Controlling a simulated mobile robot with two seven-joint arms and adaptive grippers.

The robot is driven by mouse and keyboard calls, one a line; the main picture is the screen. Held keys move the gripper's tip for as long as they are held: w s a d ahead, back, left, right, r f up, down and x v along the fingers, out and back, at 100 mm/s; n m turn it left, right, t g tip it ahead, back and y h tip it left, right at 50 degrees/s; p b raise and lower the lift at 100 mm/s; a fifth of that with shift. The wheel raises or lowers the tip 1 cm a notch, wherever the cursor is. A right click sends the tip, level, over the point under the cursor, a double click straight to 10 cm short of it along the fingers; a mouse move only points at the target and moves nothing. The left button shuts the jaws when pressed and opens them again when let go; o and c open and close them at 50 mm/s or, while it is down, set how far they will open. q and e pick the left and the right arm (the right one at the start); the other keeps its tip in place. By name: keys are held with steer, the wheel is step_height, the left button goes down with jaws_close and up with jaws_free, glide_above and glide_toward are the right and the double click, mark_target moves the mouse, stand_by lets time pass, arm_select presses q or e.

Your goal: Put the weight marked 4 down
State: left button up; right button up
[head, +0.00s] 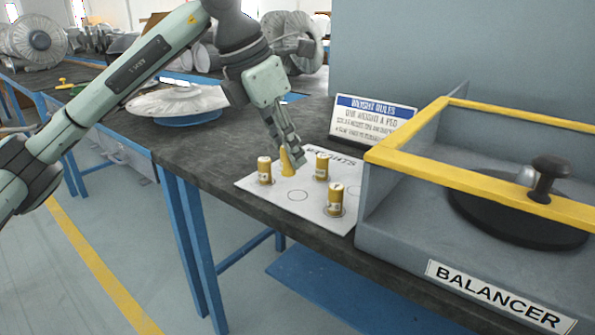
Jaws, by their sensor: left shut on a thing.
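My left gripper (292,152) reaches down over the white weights sheet and is shut on a yellow weight (287,163). The fingers partly cover this weight, and I cannot read a number on it or tell whether it touches the sheet. Three other yellow weights stand upright on the weights sheet (270,190): one at the left (264,171), one at the back right (321,167) and one at the front right (335,200). Their marks are too small to read. A printed circle (298,196) near the front of the sheet is empty. My right gripper is out of view.
A rules sign (372,118) stands behind the sheet. The balancer (400,215), with yellow rails and a dark disc (520,215), stands close at the right. A wrapped round part (178,102) lies farther back. The dark bench (215,155) is clear left of the sheet.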

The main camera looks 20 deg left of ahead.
arm_select(q)
steer(key=shift+w+d+f, duration=0.2)
steer(key=shift+w+f, duration=0.25)
steer(key=shift+w, duration=0.2)
steer(key=shift+w+d+f, duration=0.15)
steer(key=shift+w+f, duration=0.25)
steer(key=shift+w, duration=0.2)
steer(key=shift+f, duration=2.1)
steer(key=o, duration=0.7)
steer(key=shift+c, duration=0.2)
steer(key=shift+r, duration=0.25)
steer(key=v, duration=1.2)
steer(key=shift+f, duration=0.1)
